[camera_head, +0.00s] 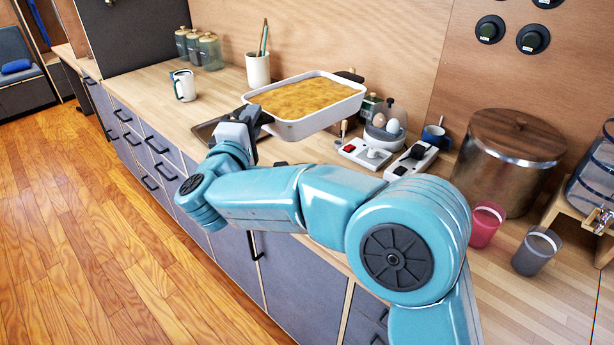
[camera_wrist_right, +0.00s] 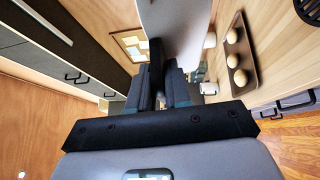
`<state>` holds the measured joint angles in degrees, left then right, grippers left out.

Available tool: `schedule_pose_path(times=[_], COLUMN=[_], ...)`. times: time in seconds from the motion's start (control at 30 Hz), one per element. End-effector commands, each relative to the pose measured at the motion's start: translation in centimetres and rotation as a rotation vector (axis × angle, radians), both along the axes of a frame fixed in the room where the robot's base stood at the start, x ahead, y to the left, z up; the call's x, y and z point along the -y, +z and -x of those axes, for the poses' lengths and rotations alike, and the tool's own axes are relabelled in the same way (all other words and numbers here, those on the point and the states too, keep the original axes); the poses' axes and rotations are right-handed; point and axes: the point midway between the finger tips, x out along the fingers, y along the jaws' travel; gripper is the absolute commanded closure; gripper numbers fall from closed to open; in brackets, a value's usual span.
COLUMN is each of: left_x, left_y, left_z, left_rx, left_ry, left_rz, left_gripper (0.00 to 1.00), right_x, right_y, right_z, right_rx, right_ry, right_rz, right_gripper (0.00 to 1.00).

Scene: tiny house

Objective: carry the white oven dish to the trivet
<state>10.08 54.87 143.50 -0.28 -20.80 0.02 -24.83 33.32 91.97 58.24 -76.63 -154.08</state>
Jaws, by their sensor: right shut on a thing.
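The white oven dish (camera_head: 305,127) holds a yellow-brown bake and shows in the middle of the head view. It appears raised above the counter, roughly level. My right gripper (camera_head: 254,122) is shut on the dish's near-left handle. In the right wrist view the dark handle (camera_wrist_right: 156,58) sits between the fingers, below the pale dish wall (camera_wrist_right: 175,25). A dark round slotted thing (camera_wrist_right: 309,9) shows at that view's top right corner; it may be the trivet, but I cannot tell. My left gripper is not in view.
A dark tray (camera_head: 206,131) lies on the counter by my gripper; round pale things lie on it in the wrist view. An egg holder (camera_head: 385,136), switch boxes (camera_head: 365,153), a lidded pot (camera_head: 508,165) and cups (camera_head: 486,223) stand right. A white mug (camera_head: 184,86) stands left, with bare counter around it.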

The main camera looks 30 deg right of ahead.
Motion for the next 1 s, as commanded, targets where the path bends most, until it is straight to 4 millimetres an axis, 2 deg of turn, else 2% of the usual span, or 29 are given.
schedule_pose_path(times=[0.07, 0.17, 0.7, 0.83, 1.0], left_x=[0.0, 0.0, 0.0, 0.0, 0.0], left_y=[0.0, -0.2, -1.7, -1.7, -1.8], left_z=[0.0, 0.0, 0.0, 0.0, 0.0], left_rx=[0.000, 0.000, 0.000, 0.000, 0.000], left_ry=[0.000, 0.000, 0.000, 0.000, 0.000], left_rz=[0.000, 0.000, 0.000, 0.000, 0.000], left_gripper=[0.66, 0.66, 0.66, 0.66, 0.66], right_x=[-0.1, -0.2, -0.3, -0.2, -0.1], right_y=[0.4, -0.7, -12.9, -14.6, -15.4], right_z=[0.1, 0.2, 0.2, 0.1, 0.0], right_rx=[0.009, 0.007, 0.006, 0.009, 0.012], right_ry=[-0.001, -0.001, 0.000, -0.001, -0.002], right_rz=[0.007, 0.009, 0.009, 0.007, 0.006], right_gripper=[1.00, 1.00, 1.00, 1.00, 1.00])
